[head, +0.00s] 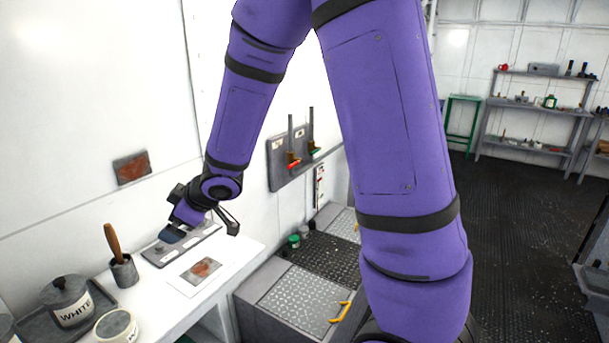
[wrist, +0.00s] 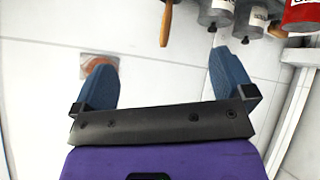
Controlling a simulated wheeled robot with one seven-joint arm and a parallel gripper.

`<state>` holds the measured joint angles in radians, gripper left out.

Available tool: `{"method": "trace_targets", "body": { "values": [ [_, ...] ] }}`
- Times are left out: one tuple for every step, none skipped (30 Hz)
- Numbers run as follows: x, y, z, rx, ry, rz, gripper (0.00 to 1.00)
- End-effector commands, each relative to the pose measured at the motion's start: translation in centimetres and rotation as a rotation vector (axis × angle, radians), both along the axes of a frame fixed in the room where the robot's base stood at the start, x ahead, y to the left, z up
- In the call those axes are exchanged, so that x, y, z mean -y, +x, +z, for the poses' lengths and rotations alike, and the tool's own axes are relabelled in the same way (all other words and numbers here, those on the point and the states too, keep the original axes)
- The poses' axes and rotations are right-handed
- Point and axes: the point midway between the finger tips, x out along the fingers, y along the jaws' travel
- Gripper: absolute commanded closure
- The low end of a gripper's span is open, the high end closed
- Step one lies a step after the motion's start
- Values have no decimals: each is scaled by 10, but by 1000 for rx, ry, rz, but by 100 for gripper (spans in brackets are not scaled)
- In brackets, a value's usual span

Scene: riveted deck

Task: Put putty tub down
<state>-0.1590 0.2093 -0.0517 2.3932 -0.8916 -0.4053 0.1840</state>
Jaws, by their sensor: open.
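My gripper (head: 172,236) is over the back of the bench, near a flat grey tray (head: 180,246), well apart from the tub. In the wrist view my gripper (wrist: 164,76) has its two blue fingers wide apart, with nothing between them. I cannot pick out the pale tub in the wrist view.
A dark pot marked WHITE (head: 68,300) and a holder with a wooden-handled tool (head: 123,270) stand beside the tub. A card with a rusty patch (head: 201,270) lies on the bench. The wrist view shows a red can (wrist: 302,14). Bare bench lies between tub and card.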

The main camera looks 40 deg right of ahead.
Motion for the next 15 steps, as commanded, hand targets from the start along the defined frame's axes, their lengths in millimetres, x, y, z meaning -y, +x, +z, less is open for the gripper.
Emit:
{"method": "trace_targets", "body": {
  "values": [
    [13, -4, 19, 12, -17, -58, 0],
    [20, -6, 27, 14, -29, -94, 0],
    [30, -11, 39, 14, -41, -142, 0],
    [37, -15, 47, 12, -50, -177, 0],
    [44, -20, 55, 10, -56, -212, 0],
    [53, -27, 66, 6, -64, -258, 0],
    [59, -32, 74, 1, -69, -294, 0],
    [66, -39, 81, -6, -72, -327, 0],
    [74, -48, 90, -15, -74, -371, 0],
    [79, -55, 97, -23, -76, -402, 0],
    [85, -63, 103, -32, -76, -434, 0],
    [91, -74, 111, -46, -74, -473, 0],
    [96, -83, 117, -56, -72, -503, 0],
    [100, -92, 122, -69, -68, -532, 0],
    [106, -104, 129, -86, -62, -567, 0]
  ]
}}
